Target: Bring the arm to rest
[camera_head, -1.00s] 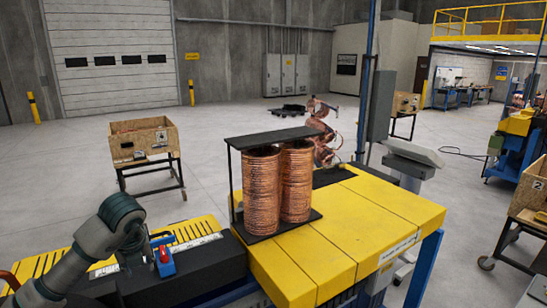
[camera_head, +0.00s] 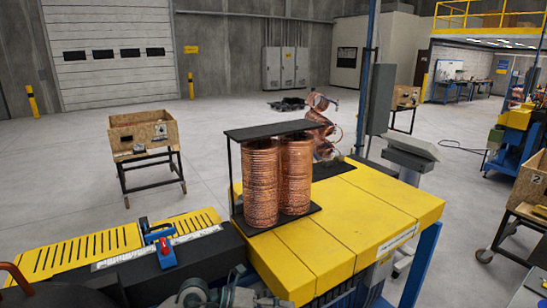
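Two coils of copper tube (camera_head: 262,185) (camera_head: 295,178) stand upright side by side in a black open rack on the yellow-topped table (camera_head: 352,225). No gripper is near them. Grey-green parts of my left arm (camera_head: 195,293) show at the bottom edge, left of the table's front corner. They are cut off by the picture edge, so I cannot make out fingertips or any held thing. My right arm and gripper do not show.
A black-sided bench with a yellow slotted top (camera_head: 80,251) is at the left, carrying a blue and red tool (camera_head: 160,245). More twisted copper tube (camera_head: 322,125) is behind the rack. A wooden crate on a wheeled stand (camera_head: 144,133) is at the back left. Open floor lies beyond.

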